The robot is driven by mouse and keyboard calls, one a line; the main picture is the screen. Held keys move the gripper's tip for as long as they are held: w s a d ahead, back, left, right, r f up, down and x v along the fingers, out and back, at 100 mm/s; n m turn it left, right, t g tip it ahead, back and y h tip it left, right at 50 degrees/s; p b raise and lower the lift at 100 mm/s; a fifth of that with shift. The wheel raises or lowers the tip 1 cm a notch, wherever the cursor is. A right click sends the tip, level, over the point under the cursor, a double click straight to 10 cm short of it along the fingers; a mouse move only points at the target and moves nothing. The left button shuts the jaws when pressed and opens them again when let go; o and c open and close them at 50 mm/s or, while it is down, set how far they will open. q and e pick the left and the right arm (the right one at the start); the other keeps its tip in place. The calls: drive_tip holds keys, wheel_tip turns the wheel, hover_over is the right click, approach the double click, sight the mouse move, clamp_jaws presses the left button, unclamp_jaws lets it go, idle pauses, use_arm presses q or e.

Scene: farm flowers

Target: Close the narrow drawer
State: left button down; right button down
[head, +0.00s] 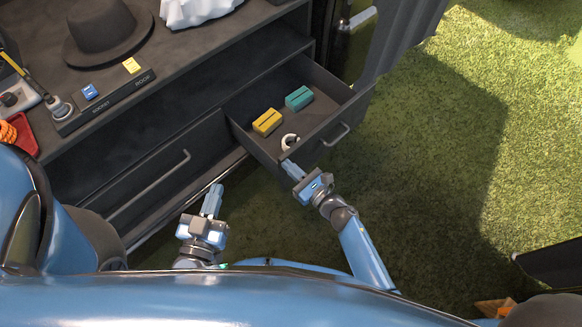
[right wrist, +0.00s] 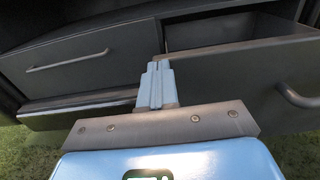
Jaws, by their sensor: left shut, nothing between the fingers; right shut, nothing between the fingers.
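The narrow drawer (head: 318,140) is pulled open from the dark cabinet in the head view. It holds a yellow box (head: 267,121), a teal box (head: 299,97) and a small white ring-like object (head: 289,141). My right gripper (head: 289,166) is shut and empty, its tips at the lower left corner of the drawer front. In the right wrist view, my right gripper's fingers (right wrist: 158,68) are together beside the left end of the drawer front (right wrist: 240,75); I cannot tell if they touch it. My left gripper (head: 214,190) is shut and empty, below the wide drawer.
The wide drawer (head: 150,185) to the left looks shut. A hat (head: 106,28), a white cloth (head: 198,10) and a board with blue and yellow pieces (head: 103,95) are on the cabinet top. Open grass (head: 470,130) lies to the right.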

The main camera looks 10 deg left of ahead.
idle(0.3)
drive_tip(key=b+x, duration=1.3)
drive_tip(key=x, duration=1.4)
drive_tip(key=shift+w+a+f+b, duration=0.1)
drive_tip(key=shift+w+a+b, duration=0.15)
drive_tip(key=shift+a+b, duration=0.15)
drive_tip(key=shift+r, duration=0.3)
drive_tip(key=shift+w+r, duration=0.1)
drive_tip(key=shift+r, duration=0.05)
